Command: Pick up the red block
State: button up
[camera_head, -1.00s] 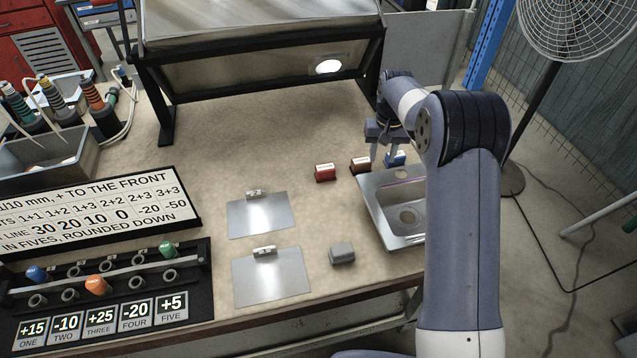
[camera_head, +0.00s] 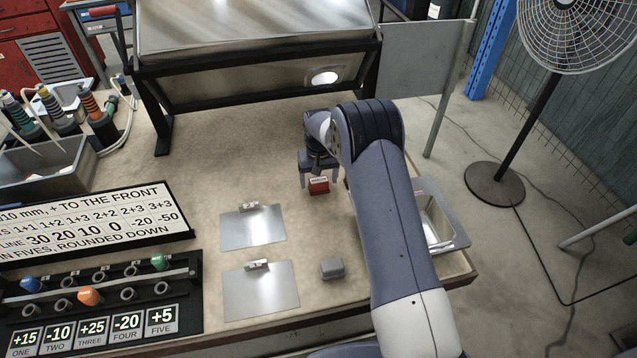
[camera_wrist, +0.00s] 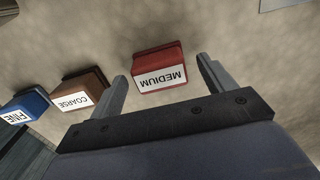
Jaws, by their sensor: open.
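The red block (camera_head: 318,185) lies on the beige bench top, left of the sink. In the wrist view the red block (camera_wrist: 159,68) carries a white label reading MEDIUM and sits between and just beyond my open fingers. My gripper (camera_head: 318,186) is open and empty, pointing down at the block in the head view; the gap between its fingers also shows in the wrist view (camera_wrist: 160,84). I cannot tell its exact height above the bench.
A brown COARSE block (camera_wrist: 84,90) and a blue FINE block (camera_wrist: 25,112) sit to the left in the wrist view; my arm hides them in the head view. The sink (camera_head: 452,243), a grey block (camera_head: 332,268) and two metal plates (camera_head: 253,232) (camera_head: 250,297) are nearby.

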aim_at(319, 180)
jog(key=shift+f, duration=0.7)
jog(key=shift+c, duration=0.4)
jog(key=c, duration=1)
notch_tip(319, 180, up, 10)
jog(key=shift+r+b, duration=0.1)
jog(key=shift+b, duration=0.75)
